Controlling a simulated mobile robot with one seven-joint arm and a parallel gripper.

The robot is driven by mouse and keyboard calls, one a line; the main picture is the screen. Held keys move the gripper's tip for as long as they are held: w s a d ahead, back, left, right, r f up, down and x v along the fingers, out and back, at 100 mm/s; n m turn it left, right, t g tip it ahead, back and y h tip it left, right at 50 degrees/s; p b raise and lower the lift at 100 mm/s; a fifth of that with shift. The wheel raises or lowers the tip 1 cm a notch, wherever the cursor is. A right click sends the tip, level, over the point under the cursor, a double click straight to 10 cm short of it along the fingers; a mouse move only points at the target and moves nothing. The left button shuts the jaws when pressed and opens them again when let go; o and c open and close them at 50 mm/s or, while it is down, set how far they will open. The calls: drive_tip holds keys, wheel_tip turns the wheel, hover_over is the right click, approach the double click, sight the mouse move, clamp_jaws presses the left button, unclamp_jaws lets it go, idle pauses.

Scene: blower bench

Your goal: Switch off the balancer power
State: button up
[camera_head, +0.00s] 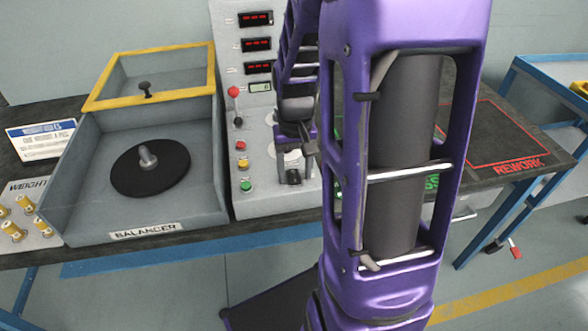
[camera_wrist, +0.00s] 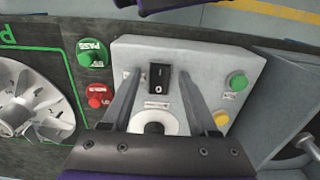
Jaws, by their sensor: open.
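The balancer's grey control panel (camera_head: 262,195) stands right of the balancer box (camera_head: 190,210). A black rocker switch (camera_wrist: 158,77) with a white mark on it sits on the panel in the wrist view; I cannot tell which end is pressed. In the head view a small black part low on the panel (camera_head: 293,177) looks like this switch. My gripper (camera_wrist: 158,74) is open and empty, its two fingers on either side of the switch in the picture. Whether they touch the panel is unclear. My gripper also shows in the head view (camera_head: 297,150), partly behind my arm.
Green (camera_wrist: 237,81) and yellow (camera_wrist: 221,118) buttons lie to the right of the fingers in the wrist view. A green PASS button (camera_wrist: 90,53) and a red button (camera_wrist: 98,95) stand to the left. A white disc (camera_wrist: 155,122) is partly hidden by my gripper.

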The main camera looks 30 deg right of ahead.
clamp_jaws()
drive_tip(key=p, duration=0.1)
drive_tip(key=g+p, duration=0.1)
drive_tip(key=shift+w+r+p, duration=0.2)
drive_tip(key=shift+r+p, duration=0.15)
drive_tip(key=shift+p, duration=0.05)
drive_tip(key=shift+w+d+f+g+y+p, duration=0.1)
drive_tip(key=shift+w+g+y+p, duration=0.1)
drive_tip(key=shift+g+p, duration=0.25)
drive_tip(key=shift+w+f+g+y+p, duration=0.1)
drive_tip(key=shift+g+y+p, duration=0.1)
drive_tip(key=shift+g+p, duration=0.25)
drive_tip(key=shift+s, duration=0.1)
unclamp_jaws()
